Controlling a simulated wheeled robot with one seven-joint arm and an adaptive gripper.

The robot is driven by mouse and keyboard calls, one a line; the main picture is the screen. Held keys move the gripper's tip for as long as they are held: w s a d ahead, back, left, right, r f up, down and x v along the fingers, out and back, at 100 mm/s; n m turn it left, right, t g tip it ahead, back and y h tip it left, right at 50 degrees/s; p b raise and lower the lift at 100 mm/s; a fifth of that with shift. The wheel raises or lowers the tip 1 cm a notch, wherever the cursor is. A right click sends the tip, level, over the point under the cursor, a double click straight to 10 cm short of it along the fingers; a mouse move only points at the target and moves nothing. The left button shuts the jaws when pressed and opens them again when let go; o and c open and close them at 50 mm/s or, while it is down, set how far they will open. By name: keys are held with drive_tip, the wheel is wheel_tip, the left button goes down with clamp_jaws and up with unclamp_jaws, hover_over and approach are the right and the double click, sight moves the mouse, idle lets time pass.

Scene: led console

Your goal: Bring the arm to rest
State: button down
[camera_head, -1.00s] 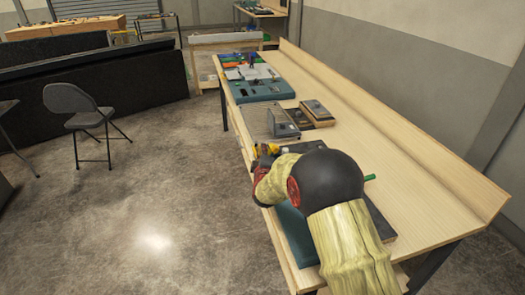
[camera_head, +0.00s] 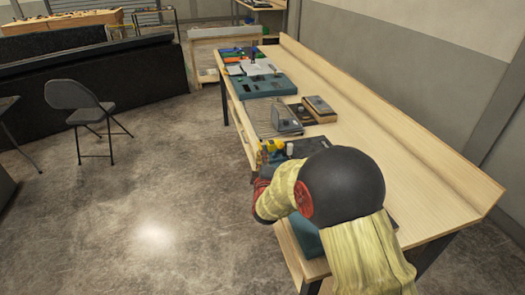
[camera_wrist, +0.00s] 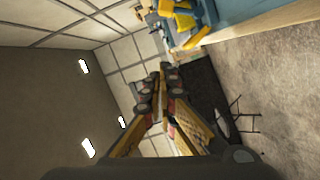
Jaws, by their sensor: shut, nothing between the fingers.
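My arm (camera_head: 345,190) is bent over the near end of the long wooden workbench (camera_head: 400,140), with its large dark joint above the bench. My gripper (camera_wrist: 164,74) shows in the wrist view with its fingers together and nothing between them. It points out into the room, with the ceiling and floor beyond it. In the head view the gripper is mostly hidden by my arm, and I cannot make out its fingertips.
Yellow parts (camera_wrist: 180,20) on a blue surface are close to the gripper in the wrist view. A teal panel (camera_head: 262,85), a grey device (camera_head: 284,119) and a wooden box (camera_head: 319,109) stand farther along the bench. A folding chair (camera_head: 75,97) stands left on open floor.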

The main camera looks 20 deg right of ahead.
drive_tip(key=shift+s, duration=0.1)
idle(0.5)
drive_tip(key=s+a+f+m+g+y, duration=0.25)
drive_tip(key=s+f+m+g, duration=0.2)
drive_tip(key=f, duration=0.65)
drive_tip(key=s+a+f+m+g+y, duration=0.2)
drive_tip(key=s+a+g, duration=0.25)
drive_tip(key=s, duration=0.55)
drive_tip(key=s+d+r+m+g, duration=0.1)
drive_tip(key=s+r+m+g, duration=0.1)
drive_tip(key=s+r, duration=0.35)
drive_tip(key=s+r+m+g, duration=0.1)
drive_tip(key=s+r, duration=0.1)
drive_tip(key=s, duration=0.7)
drive_tip(key=s+d+r+m+g, duration=0.15)
drive_tip(key=s+r, duration=0.25)
drive_tip(key=s, duration=0.4)
drive_tip(key=s+d+r+t, duration=0.1)
drive_tip(key=s+r+t, duration=0.1)
drive_tip(key=s+r, duration=0.5)
wheel_tip(320, 180, up, 4)
drive_tip(key=shift+s+d+m+h, duration=0.25)
drive_tip(key=shift+d+m+h, duration=0.1)
drive_tip(key=shift+d+m, duration=0.05)
